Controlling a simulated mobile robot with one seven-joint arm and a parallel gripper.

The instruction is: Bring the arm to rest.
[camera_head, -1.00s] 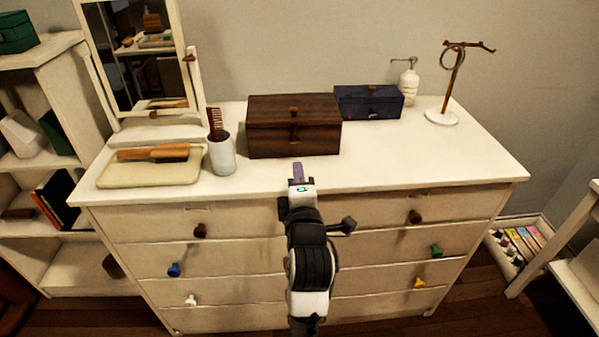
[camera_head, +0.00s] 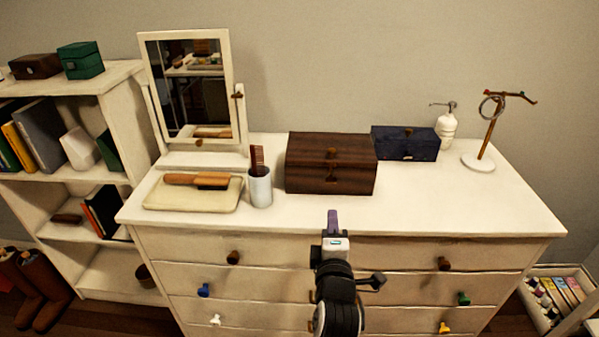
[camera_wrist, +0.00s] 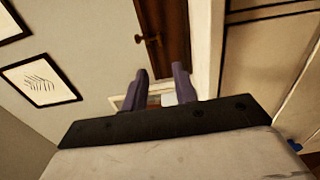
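My gripper (camera_head: 333,222) is in front of the white dresser (camera_head: 480,206), near the front edge of its top, beside the upper drawers. In the wrist view my gripper (camera_wrist: 161,72) shows two purple-grey fingers standing apart, with nothing held between them. Whether the arm is moving relative to the dresser is hard to tell.
On the dresser are a brown box (camera_head: 331,163), a navy box (camera_head: 406,143), a cup with a comb (camera_head: 260,186), a mirror (camera_head: 190,88) and a jewelry stand (camera_head: 487,140). A shelf (camera_head: 118,110) stands left.

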